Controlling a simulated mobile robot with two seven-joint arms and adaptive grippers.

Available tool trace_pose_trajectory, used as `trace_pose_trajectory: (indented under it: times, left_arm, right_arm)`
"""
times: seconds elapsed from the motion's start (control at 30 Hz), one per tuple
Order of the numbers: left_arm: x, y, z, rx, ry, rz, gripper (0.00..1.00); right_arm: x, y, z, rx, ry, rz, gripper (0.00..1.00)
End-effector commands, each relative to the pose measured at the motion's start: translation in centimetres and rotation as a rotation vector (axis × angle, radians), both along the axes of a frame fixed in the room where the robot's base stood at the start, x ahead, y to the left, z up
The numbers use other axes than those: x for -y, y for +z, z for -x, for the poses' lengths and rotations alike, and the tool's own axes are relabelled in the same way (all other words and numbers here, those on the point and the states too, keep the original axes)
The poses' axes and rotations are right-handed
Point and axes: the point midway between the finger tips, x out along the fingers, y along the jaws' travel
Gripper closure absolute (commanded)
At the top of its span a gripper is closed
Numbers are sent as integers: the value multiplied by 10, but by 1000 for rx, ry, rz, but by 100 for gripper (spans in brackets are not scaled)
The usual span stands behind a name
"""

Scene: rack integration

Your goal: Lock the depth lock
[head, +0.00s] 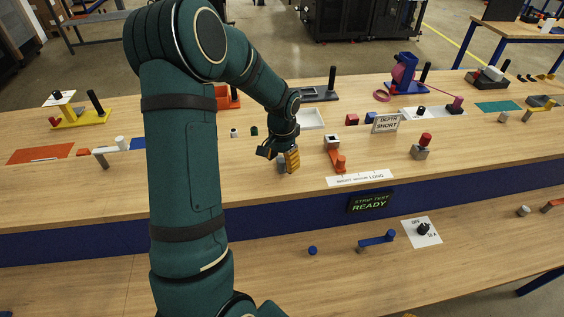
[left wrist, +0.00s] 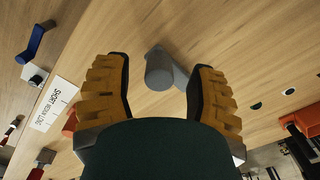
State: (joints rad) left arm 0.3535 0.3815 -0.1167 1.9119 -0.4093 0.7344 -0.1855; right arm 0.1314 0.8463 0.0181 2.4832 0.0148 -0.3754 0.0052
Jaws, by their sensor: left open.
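My left gripper (head: 286,159) is low over the far bench, its yellow ribbed fingers pointing down. In the left wrist view its two fingers (left wrist: 162,95) stand apart. A grey cylinder with a grey arm (left wrist: 160,70) shows between them, with gaps on both sides; I cannot tell its height relative to the fingertips. In the head view this grey part (head: 281,160) is partly covered by the fingers. Right of it is an orange lever (head: 338,162) by a pale block. The depth display (head: 386,123) reads "DEPTH SHORT". No label marks the depth lock. My right gripper is not in view.
A "SHORT MEDIUM LONG" card (head: 360,178) lies near the bench's front edge. A red-knobbed grey block (head: 422,147) stands to its right. A "STRIP TEST READY" display (head: 370,202) is on the blue front. A blue lever (head: 377,241) is on the lower bench.

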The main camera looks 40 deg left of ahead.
Motion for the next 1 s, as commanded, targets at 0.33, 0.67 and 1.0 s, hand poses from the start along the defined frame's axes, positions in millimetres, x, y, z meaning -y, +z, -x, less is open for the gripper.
trace_pose_trajectory:
  times: [0.33,0.67,1.0]
  left_arm:
    - [0,69,-1,6,0,-2,43]
    - [0,107,-1,3,-1,0,43]
    - [0,110,0,2,0,0,43]
  right_arm:
    - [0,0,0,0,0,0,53]
    - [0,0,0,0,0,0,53]
    - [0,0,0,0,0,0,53]
